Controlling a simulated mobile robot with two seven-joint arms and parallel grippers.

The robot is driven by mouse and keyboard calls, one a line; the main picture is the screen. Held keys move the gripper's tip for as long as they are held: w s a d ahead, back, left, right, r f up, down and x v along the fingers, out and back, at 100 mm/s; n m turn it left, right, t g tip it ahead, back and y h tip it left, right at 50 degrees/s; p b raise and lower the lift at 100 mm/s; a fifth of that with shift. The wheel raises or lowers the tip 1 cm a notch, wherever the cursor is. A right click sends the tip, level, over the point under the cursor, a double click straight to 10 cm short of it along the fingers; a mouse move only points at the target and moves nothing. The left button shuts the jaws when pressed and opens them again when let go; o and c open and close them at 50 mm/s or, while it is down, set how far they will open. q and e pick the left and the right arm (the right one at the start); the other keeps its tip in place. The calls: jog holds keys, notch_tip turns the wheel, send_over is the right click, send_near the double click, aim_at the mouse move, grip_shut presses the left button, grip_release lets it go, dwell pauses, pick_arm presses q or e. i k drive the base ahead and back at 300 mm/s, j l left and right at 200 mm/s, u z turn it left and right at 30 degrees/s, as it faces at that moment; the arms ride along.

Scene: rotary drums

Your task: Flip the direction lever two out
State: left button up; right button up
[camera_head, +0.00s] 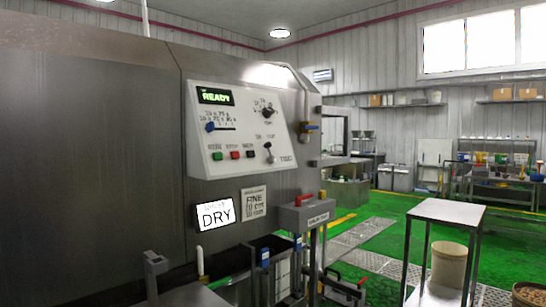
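A small lever (269,152) with a dark knob stands out from the sloped white control panel (240,128) on the large steel drum machine. Small labels sit above it, too small to read surely; I take it for the direction lever. Its exact setting is hard to tell. A blue-handled slider (211,127) is at the panel's left, and a black rotary knob (268,112) is at its upper right. I cannot make out either of my grippers, and nothing touches the lever.
Below are a DRY sign (214,215) and a grey box with a red handle (305,207). A steel side table (448,212) stands at the right.

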aim_at(271, 159)
jog(key=l, duration=0.95)
jog(key=i+l+u, duration=0.1)
jog(key=l, duration=0.3)
jog(key=i+l, duration=0.2)
jog(key=l, duration=0.2)
jog(key=i+l+u, duration=0.1)
jog(key=l, duration=0.25)
jog(key=i+l, duration=0.3)
jog(key=i+l+u, duration=0.2)
jog(key=i+l, duration=0.6)
jog(key=i, duration=0.3)
jog(key=i+l, duration=0.1)
jog(key=i, duration=0.25)
jog(key=j+u, duration=0.05)
